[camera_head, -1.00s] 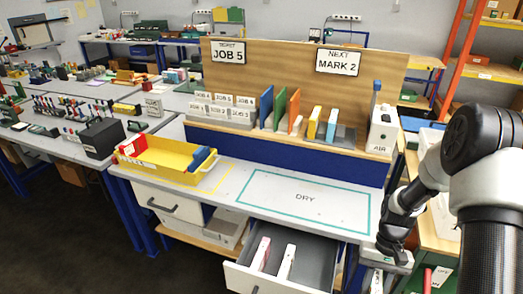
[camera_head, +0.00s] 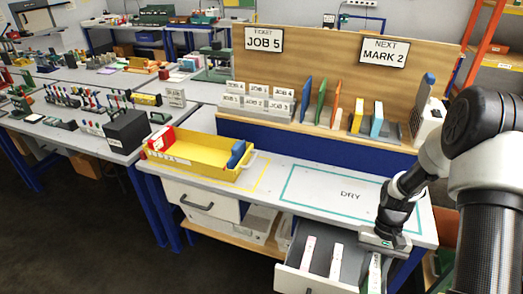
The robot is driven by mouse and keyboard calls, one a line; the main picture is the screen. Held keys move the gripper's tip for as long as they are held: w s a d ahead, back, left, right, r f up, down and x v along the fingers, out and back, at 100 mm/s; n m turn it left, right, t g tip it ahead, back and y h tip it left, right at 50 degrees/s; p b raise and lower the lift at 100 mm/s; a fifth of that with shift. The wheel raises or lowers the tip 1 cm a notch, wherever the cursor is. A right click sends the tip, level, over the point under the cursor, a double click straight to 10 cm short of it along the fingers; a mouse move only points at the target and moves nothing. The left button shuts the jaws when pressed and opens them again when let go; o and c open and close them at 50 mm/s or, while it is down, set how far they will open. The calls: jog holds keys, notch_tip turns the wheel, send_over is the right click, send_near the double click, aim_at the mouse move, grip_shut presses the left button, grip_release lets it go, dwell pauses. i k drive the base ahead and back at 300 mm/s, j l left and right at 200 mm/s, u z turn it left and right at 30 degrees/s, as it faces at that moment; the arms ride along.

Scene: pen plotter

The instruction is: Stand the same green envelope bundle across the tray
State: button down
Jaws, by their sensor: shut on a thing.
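My gripper (camera_head: 377,247) is at the right, above the right side of the open drawer. It is shut on a narrow white and green piece that hangs below it, seemingly the green envelope bundle (camera_head: 375,275). Its lower end runs toward the picture's bottom, and I cannot tell whether it touches the drawer. The yellow tray (camera_head: 200,176) sits on the bench to the left, well apart from my gripper. A red and white bundle (camera_head: 160,140) is at its left end and a blue one (camera_head: 237,154) at its right end.
The open drawer (camera_head: 293,281) holds a pink and a white narrow piece. The teal-outlined DRY area (camera_head: 335,190) is bare. A wooden back panel (camera_head: 320,60) has a shelf with coloured upright boards and job-labelled boxes (camera_head: 255,102).

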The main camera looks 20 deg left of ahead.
aim_at(184, 155)
jog(key=j, duration=2.2)
jog(key=i+j, duration=0.1)
jog(key=j, duration=2.1)
jog(key=i, duration=1)
